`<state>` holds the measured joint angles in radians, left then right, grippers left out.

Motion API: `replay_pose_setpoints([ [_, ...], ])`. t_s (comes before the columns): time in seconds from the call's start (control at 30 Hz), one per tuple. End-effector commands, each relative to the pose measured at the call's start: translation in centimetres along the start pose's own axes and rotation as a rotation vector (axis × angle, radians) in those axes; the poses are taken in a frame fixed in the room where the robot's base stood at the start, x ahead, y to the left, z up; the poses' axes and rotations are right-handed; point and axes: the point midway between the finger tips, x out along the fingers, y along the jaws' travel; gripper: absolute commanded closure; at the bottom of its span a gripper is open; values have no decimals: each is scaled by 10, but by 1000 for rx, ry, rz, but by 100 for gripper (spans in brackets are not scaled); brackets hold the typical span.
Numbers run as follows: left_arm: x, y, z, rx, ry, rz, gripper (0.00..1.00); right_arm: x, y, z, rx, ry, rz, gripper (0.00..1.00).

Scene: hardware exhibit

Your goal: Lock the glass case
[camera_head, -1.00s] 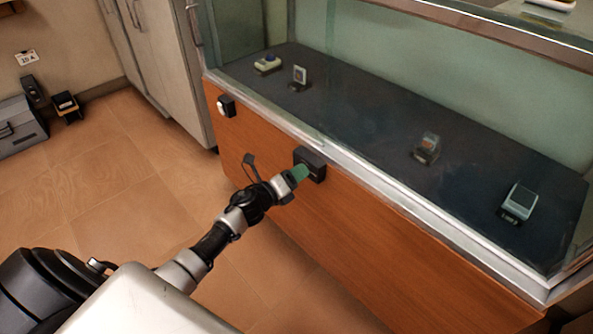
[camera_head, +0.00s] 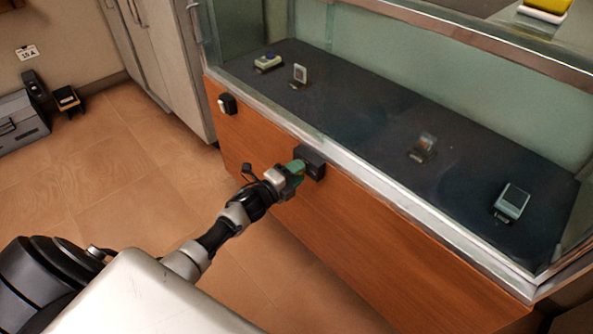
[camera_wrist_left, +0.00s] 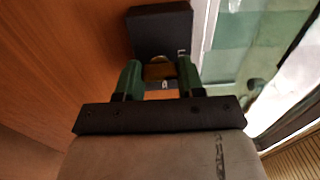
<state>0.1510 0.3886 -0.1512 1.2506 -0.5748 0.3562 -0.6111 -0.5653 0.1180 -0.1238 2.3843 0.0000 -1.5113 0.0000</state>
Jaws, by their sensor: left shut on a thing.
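The glass case (camera_head: 400,192) has a wooden front panel, a metal edge and glass above. A black lock box (camera_head: 314,163) sits on the wooden panel just below the metal edge; it also shows in the left wrist view (camera_wrist_left: 160,32). My left gripper (camera_head: 297,168) is right at this box. In the left wrist view, its green fingers (camera_wrist_left: 158,76) are shut on a small brass-coloured piece (camera_wrist_left: 159,71) in front of the box. Whether that piece is a key or part of the lock, I cannot tell. My right gripper is not in view.
A small black box with a white face (camera_head: 227,104) is on the panel further left. Several small exhibits, such as a grey device (camera_head: 512,201), stand inside the case. Grey cabinets (camera_head: 165,65) are at the back left.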

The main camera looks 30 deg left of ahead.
Motion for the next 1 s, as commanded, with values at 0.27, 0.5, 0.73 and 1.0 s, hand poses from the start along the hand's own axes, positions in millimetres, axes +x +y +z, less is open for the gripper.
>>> replay_pose_setpoints([
  [0.27,0,0,1,-15,-1,1,85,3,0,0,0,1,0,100],
  [0.5,0,1,1,-15,-2,1,57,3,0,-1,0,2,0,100],
  [0.73,0,0,0,-14,-1,1,36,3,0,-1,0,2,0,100],
  [1.0,-6,0,0,-13,0,2,36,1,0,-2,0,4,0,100],
])
